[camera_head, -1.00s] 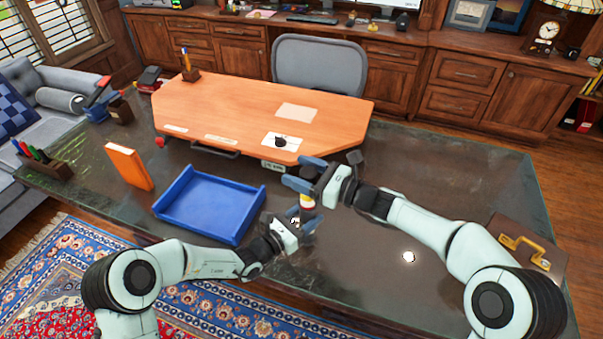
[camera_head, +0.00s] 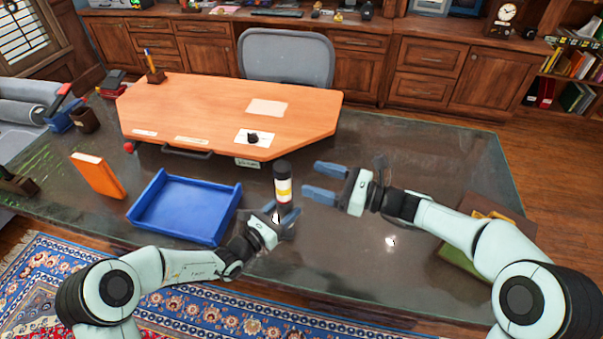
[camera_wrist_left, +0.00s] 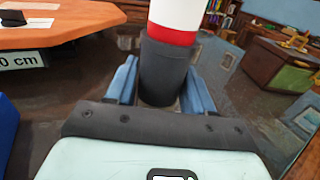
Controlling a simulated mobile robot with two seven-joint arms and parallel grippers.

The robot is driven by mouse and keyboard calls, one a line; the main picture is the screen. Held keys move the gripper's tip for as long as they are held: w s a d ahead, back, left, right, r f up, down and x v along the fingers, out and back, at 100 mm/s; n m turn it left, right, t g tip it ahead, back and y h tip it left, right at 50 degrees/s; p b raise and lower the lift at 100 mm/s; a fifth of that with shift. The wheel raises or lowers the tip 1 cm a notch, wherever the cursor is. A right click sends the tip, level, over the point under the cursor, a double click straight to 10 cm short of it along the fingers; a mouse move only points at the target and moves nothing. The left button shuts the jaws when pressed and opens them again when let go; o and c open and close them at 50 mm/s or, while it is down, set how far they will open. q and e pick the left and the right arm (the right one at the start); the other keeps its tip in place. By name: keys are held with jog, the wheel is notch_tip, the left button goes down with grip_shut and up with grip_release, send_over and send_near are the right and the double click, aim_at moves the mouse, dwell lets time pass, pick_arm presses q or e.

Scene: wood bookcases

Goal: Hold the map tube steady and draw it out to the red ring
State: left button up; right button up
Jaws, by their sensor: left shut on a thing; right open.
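In the left wrist view the red ring (camera_wrist_left: 172,34) shows between the white part (camera_wrist_left: 180,12) and the black lower part (camera_wrist_left: 164,70) held between the blue fingers. The tube's top is out of that view. My right gripper (camera_head: 326,182) is open and empty to the right of the tube, apart from it, its fingers pointing toward it.
A blue tray (camera_head: 186,207) lies left of the tube, with an orange book (camera_head: 98,176) beyond it. A raised orange-wood board (camera_head: 220,110) is behind. The desk (camera_head: 430,160) behind that arm is clear.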

jog(key=shift+s+d, duration=0.2)
jog(key=shift+d, duration=0.2)
pick_arm(q)
jog(key=o, duration=1.2)
jog(key=shift+a, duration=0.1)
